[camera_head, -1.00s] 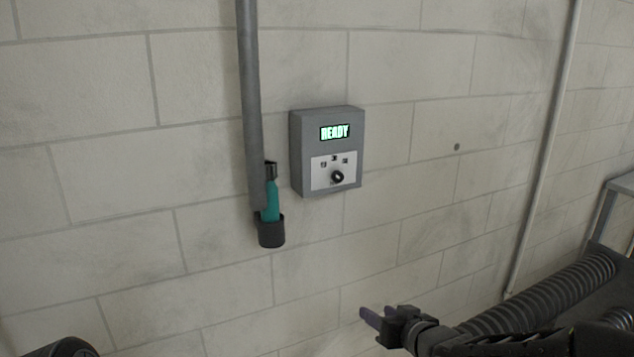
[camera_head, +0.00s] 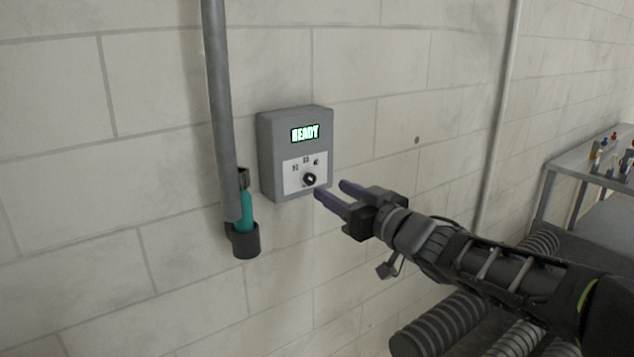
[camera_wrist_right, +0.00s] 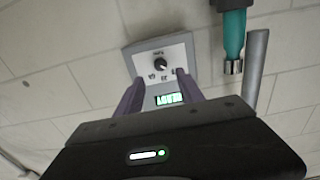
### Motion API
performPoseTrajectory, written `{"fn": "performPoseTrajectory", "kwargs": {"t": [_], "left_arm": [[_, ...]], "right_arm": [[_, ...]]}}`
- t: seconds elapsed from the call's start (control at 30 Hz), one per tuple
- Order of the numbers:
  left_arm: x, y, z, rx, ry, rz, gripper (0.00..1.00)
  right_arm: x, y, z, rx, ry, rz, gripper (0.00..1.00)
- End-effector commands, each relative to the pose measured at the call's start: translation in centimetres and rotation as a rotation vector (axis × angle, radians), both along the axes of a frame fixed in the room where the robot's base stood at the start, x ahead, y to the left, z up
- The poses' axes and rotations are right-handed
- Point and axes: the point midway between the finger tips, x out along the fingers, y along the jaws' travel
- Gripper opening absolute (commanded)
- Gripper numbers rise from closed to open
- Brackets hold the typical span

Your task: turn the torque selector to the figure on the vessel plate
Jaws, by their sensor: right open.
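The torque selector is a small black knob (camera_head: 309,179) on a white label at the bottom of a grey wall box (camera_head: 266,150). The box's lit green display (camera_head: 305,133) reads READY. Small marks sit above the knob, too small to read. My right gripper (camera_head: 334,190) is open and empty, just right of and below the knob, its purple fingers pointing left toward the box. In the right wrist view the knob (camera_wrist_right: 160,64) shows beyond and between the two fingertips, apart from them. My left gripper is not in view. No vessel plate can be made out.
A grey vertical pipe (camera_head: 217,100) runs down the wall left of the box. A teal bottle-like object (camera_head: 246,212) sits in a dark cup (camera_head: 245,242) beside it. A grey table (camera_head: 580,160) with several small coloured items stands at the right.

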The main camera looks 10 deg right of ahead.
Motion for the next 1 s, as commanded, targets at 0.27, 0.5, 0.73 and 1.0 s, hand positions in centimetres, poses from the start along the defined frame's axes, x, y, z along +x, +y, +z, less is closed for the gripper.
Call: {"fn": "performPoseTrajectory", "kwargs": {"t": [0.27, 0.5, 0.73, 1.0], "left_arm": [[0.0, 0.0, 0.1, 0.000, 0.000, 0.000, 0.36], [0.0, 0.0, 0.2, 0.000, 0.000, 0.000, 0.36], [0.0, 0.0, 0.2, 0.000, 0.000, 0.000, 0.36], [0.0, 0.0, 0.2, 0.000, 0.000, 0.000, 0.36]], "right_arm": [[4.0, 1.7, -0.1, 0.001, 0.002, 0.003, 0.45], [6.0, 2.5, 0.0, 0.001, 0.001, 0.002, 0.45], [6.0, 2.5, 0.0, 0.001, 0.000, 0.001, 0.45], [6.0, 2.5, 0.0, 0.001, 0.000, 0.001, 0.25]]}}
